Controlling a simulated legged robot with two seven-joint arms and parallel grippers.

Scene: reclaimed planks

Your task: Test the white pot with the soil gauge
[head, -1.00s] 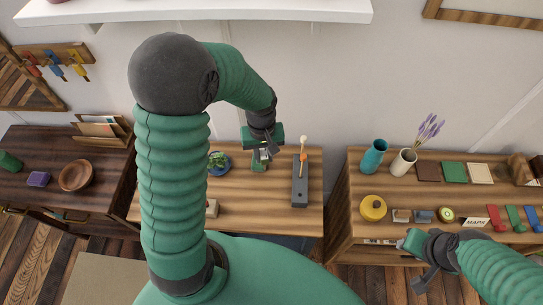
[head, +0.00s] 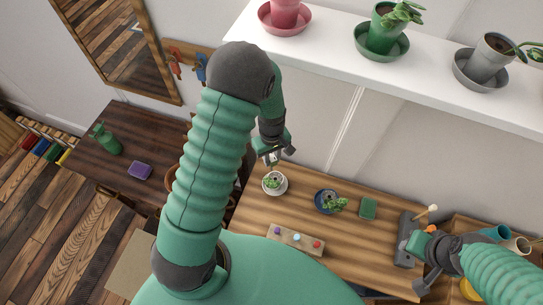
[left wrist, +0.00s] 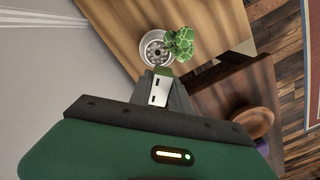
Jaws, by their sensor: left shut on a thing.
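The white pot (head: 281,188) holds a small green succulent and stands on a white saucer at the left of the wooden table. It also shows in the left wrist view (left wrist: 146,50), just beyond the fingers. My left gripper (head: 271,158) is just above and behind the pot in the head view. It is shut on the soil gauge (left wrist: 159,89), a small pale piece with a green edge between the fingers. I cannot tell whether the gauge's lower end touches the soil. My right gripper (head: 424,278) is at the lower right, its jaws unclear.
A blue pot (head: 325,197) with a plant, a green block (head: 368,208) and a wooden block with coloured knobs (head: 295,240) share the table. A grey block (head: 404,245) stands near my right arm. A white shelf (head: 425,88) with potted plants overhangs the back.

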